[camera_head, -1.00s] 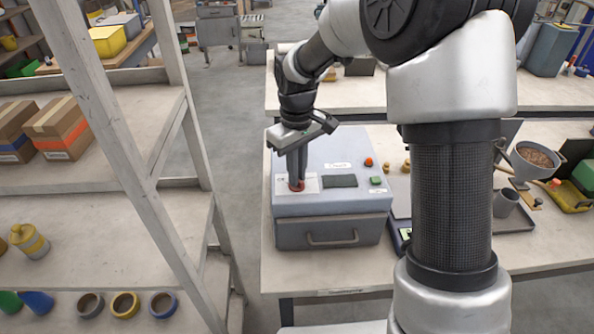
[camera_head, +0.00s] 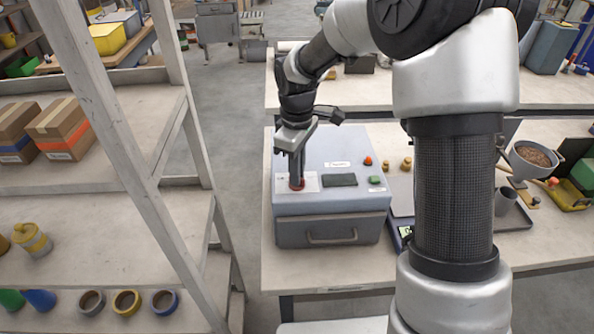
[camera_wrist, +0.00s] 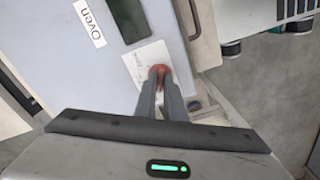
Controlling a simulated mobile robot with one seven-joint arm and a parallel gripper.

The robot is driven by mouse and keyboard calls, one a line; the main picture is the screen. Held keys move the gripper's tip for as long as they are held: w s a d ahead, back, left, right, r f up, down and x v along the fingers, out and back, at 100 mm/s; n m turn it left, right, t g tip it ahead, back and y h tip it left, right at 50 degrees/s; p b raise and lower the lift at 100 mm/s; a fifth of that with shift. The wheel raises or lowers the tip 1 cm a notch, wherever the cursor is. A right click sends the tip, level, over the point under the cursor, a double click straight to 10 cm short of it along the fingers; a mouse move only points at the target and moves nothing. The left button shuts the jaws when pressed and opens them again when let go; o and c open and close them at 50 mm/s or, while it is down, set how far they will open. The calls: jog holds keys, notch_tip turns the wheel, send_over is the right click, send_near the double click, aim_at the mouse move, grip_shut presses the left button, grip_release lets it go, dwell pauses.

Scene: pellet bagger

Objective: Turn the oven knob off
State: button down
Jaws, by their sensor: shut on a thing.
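The oven (camera_head: 332,206) is a grey-blue box on the table, with a drawer-like front and a handle. It bears an "Oven" label (camera_wrist: 89,23) in the wrist view. The red knob (camera_head: 297,186) sits on a white plate (camera_head: 313,182) at the left of its sloped top. The knob also shows in the wrist view (camera_wrist: 159,69). My gripper (camera_head: 297,180) points down at the knob with its fingers shut on it. The fingers hide part of the knob, and I cannot read its pointer or the marks around it.
Small brass weights (camera_head: 406,164) stand to the right. A shelf rack (camera_head: 150,190) stands close on the left.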

jog(key=c, duration=1.8)
grip_release()
jog(key=shift+c, duration=0.2)
jog(key=shift+r, duration=0.1)
notch_tip(320, 180, up, 17)
jog(key=shift+r, duration=0.15)
